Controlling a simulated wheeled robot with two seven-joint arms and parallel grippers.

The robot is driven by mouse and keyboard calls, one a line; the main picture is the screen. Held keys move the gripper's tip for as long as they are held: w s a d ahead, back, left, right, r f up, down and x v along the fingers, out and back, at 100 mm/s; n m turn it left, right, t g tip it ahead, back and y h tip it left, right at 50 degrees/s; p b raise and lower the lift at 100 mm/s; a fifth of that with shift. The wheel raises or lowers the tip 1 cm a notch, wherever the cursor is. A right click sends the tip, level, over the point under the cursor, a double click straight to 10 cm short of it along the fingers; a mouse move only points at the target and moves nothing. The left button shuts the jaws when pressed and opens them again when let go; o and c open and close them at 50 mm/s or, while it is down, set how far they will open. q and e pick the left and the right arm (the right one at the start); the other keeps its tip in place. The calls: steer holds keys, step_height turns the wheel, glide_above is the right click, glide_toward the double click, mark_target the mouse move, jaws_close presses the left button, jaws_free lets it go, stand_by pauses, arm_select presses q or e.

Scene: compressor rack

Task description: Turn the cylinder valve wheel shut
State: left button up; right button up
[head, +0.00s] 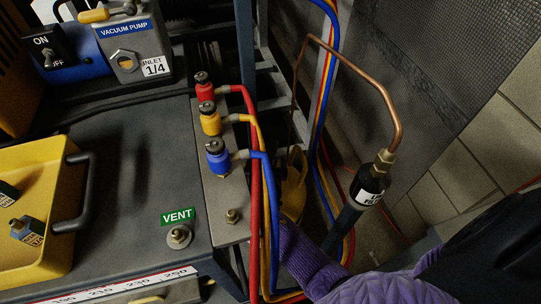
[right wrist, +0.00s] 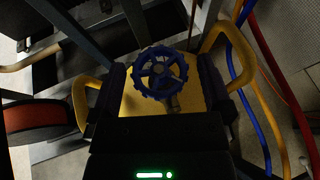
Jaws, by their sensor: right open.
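The blue valve wheel (right wrist: 160,73) is in the right wrist view, on top of a yellow cylinder (right wrist: 138,103) with a yellow guard loop on each side. My right gripper (right wrist: 163,82) is open, with one dark finger on each side of the wheel. I cannot tell whether the fingers touch it. In the head view my purple right arm reaches in from the lower right, and its gripper is hidden behind the hoses. Part of the yellow cylinder (head: 294,190) shows there; the wheel is hidden. My left gripper is not in view.
Red, yellow and blue hoses (head: 256,190) hang from the manifold (head: 225,190), close to my right arm. A bent copper pipe (head: 388,95) runs into a black filter (head: 370,185). A yellow case (head: 62,235) and the vacuum pump (head: 128,50) are at left.

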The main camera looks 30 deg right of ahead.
steer(key=shift+a+r, duration=0.1)
steer(key=shift+c, duration=0.4)
steer(key=c, duration=1.1)
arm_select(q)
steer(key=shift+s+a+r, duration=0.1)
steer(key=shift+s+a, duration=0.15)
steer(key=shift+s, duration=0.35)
arm_select(e)
steer(key=shift+o, duration=0.2)
